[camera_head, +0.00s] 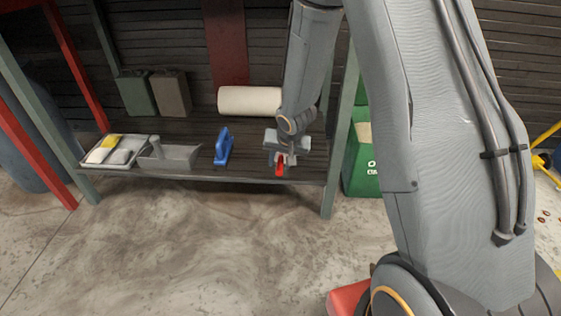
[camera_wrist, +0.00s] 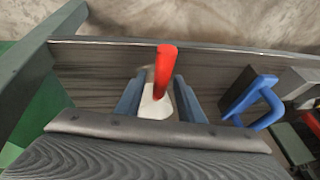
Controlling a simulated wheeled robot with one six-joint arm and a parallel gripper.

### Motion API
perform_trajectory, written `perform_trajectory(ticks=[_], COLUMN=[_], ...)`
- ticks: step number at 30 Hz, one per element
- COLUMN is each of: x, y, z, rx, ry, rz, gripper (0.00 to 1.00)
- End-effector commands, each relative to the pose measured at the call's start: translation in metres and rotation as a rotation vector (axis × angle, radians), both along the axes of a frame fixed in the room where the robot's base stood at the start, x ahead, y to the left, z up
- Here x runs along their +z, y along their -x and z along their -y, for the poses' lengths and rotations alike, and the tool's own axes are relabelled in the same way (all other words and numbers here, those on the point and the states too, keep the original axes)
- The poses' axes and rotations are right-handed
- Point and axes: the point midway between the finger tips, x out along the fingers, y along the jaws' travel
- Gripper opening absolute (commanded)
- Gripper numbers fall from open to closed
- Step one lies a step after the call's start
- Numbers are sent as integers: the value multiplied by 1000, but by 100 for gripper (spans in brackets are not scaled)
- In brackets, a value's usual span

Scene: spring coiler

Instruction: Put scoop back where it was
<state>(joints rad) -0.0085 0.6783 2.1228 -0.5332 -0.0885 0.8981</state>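A scoop with a red handle (camera_wrist: 166,62) and a pale body (camera_wrist: 154,104) is at the front of the low shelf, near its right end. In the head view only its red handle (camera_head: 280,166) shows clearly, at the shelf's front edge. My gripper (camera_wrist: 160,80) points down over it, with one blue-grey finger on each side of it. The fingers stand apart. Whether they press on the scoop or only surround it cannot be told. In the head view my gripper (camera_head: 284,158) hides the rest of the scoop.
Left along the dark shelf (camera_head: 205,135) are a blue handled tool (camera_head: 223,146), a grey dustpan-like piece (camera_head: 170,157) and a tray (camera_head: 82,159). A green post (camera_head: 340,150) and green bin (camera_head: 360,170) are at right.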

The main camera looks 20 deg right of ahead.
Motion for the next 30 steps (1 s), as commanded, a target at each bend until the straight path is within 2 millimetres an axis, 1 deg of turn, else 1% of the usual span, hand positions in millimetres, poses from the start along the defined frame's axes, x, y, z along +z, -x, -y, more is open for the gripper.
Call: perform_trajectory(ticks=[5,8,24,27,30], x=[12,22,96,106,111], y=[4,8,41,45,48], z=[0,1,5,6,6], rx=[-1,-1,0,-1,-1], ry=[0,0,0,0,0], rz=[0,1,1,1,0], gripper=[35,35,35,35,35])
